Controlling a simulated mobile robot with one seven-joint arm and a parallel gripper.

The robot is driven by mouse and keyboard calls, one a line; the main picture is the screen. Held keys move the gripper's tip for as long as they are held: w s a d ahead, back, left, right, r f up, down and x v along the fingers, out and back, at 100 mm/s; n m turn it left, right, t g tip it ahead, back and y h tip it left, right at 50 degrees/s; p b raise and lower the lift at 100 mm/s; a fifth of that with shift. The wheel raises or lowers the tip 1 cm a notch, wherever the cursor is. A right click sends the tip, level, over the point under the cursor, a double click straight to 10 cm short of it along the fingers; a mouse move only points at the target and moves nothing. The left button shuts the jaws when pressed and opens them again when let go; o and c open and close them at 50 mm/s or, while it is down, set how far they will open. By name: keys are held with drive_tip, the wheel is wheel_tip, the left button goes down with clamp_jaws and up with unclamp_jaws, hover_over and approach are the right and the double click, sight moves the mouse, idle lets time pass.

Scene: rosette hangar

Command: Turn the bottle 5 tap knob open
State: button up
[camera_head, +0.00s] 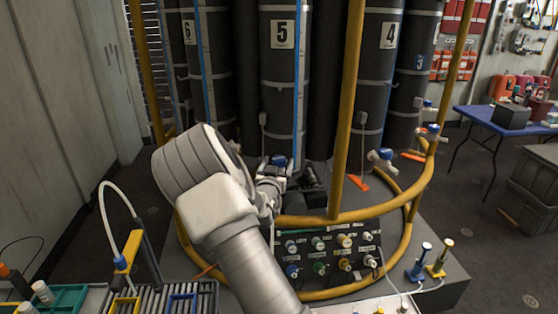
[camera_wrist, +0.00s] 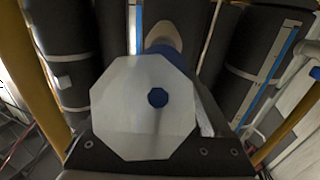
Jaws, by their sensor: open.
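The bottle with the label 5 (camera_head: 283,80) is a tall dark cylinder with a blue stripe and grey bands. Its tap (camera_head: 279,161) shows blue at the bottle's foot, partly hidden behind my wrist. My gripper (camera_head: 308,180) is dark, open and close by the tap. In the wrist view a large white eight-sided piece (camera_wrist: 125,108) with a blue centre fills the middle, seemingly part of the tap. A blue and beige part (camera_wrist: 164,42) rises behind it. My fingertips are not clear there, so I cannot tell whether they touch the knob.
A yellow rail (camera_head: 349,90) stands right of bottle 5 and curves around the platform. A panel of coloured knobs (camera_head: 330,255) lies below. Bottle 4 (camera_head: 378,80) has its own tap (camera_head: 381,158). A blue table (camera_head: 490,122) stands at the far right.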

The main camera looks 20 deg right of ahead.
drive_tip(key=shift+x, duration=1)
clamp_jaws()
